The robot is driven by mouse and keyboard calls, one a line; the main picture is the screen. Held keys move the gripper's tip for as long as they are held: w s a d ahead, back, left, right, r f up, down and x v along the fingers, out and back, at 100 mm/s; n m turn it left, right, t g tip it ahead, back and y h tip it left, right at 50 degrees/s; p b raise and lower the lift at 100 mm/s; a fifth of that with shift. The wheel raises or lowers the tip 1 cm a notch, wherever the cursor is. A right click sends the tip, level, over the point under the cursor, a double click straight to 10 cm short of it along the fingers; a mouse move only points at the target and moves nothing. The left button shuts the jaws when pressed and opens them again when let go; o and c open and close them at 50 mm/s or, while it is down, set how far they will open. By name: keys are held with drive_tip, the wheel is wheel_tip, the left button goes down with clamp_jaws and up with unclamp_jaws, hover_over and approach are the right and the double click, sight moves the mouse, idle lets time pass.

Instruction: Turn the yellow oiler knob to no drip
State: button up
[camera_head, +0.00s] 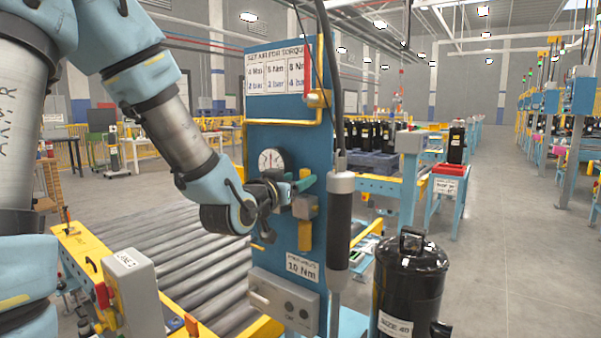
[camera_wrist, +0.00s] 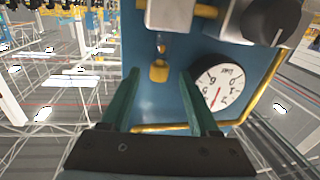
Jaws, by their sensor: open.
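The yellow oiler knob (camera_wrist: 159,71) shows in the wrist view as a small yellow piece in front of the blue panel, below a small clear and amber part. My gripper (camera_wrist: 159,78) is open, its two green fingers either side of the knob in that view, with a gap on each side. I cannot tell how deep the knob sits between the fingers. In the head view my gripper (camera_head: 299,184) is at the panel (camera_head: 272,120), right of the gauge, and largely covers the knob. No drip is visible at this size. The grey oiler body (camera_wrist: 168,13) is at the top of the wrist view.
A white round gauge (camera_wrist: 220,88) sits close beside the right finger, with a black knob (camera_wrist: 272,20) above it. A yellow pipe (camera_wrist: 228,124) runs along the panel. In the head view a black hanging tool (camera_head: 340,220) and a black compressor (camera_head: 408,290) stand right.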

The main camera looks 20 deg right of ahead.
drive_tip(key=shift+x, duration=0.95)
clamp_jaws()
